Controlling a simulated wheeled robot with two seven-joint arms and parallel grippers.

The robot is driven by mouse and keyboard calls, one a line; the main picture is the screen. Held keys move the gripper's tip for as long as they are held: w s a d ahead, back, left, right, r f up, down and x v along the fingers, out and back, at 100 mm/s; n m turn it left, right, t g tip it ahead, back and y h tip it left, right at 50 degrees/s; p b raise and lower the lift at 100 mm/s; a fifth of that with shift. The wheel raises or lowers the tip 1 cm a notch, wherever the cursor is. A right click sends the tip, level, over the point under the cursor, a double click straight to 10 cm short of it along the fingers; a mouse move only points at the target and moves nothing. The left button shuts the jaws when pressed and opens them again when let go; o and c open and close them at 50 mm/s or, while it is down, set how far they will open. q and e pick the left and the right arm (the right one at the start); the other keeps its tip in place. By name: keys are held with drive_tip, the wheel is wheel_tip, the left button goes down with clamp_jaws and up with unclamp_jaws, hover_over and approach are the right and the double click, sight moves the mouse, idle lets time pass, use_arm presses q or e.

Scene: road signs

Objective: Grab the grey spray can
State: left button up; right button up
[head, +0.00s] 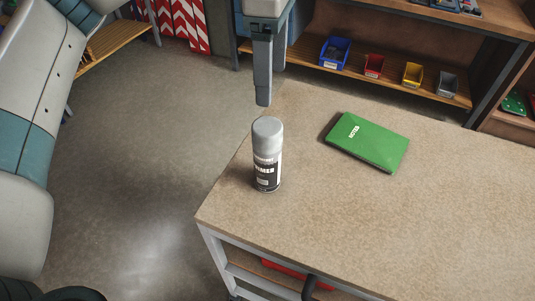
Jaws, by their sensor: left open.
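The grey spray can (267,155) stands upright on the workbench (460,220), near its left edge. It has a grey cap and a dark label with white lettering. My left gripper (268,90) comes down from the top of the head view. Its fingers point down and end a little above the can's cap in the picture, apart from it. It is open and holds nothing; one finger partly covers the other. My right gripper is not in view.
A green notebook (368,142) lies on the bench to the right of the can. Behind, a shelf holds a blue bin (334,53), a red bin (374,66), a yellow bin (412,74) and a grey bin (447,84). The bench's front right is clear.

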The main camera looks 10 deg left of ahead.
sight(270, 124)
use_arm(q)
wheel_tip(270, 124, down, 11)
drive_tip(key=p, duration=0.5)
drive_tip(key=shift+f, duration=0.4)
drive_tip(key=shift+s, duration=0.1)
drive_tip(key=shift+s+a+f+p, duration=0.1)
drive_tip(key=shift+f+p, duration=0.2)
drive_tip(key=shift+p, duration=0.4)
drive_tip(key=shift+s+a+f+p, duration=0.1)
drive_tip(key=shift+s+f+p, duration=0.05)
drive_tip(key=shift+f+p, duration=0.45)
drive_tip(key=shift+s+a+f+p, duration=0.1)
drive_tip(key=shift+s+f+p, duration=0.05)
drive_tip(key=shift+f+p, duration=0.8)
drive_tip(key=shift+f, duration=0.75)
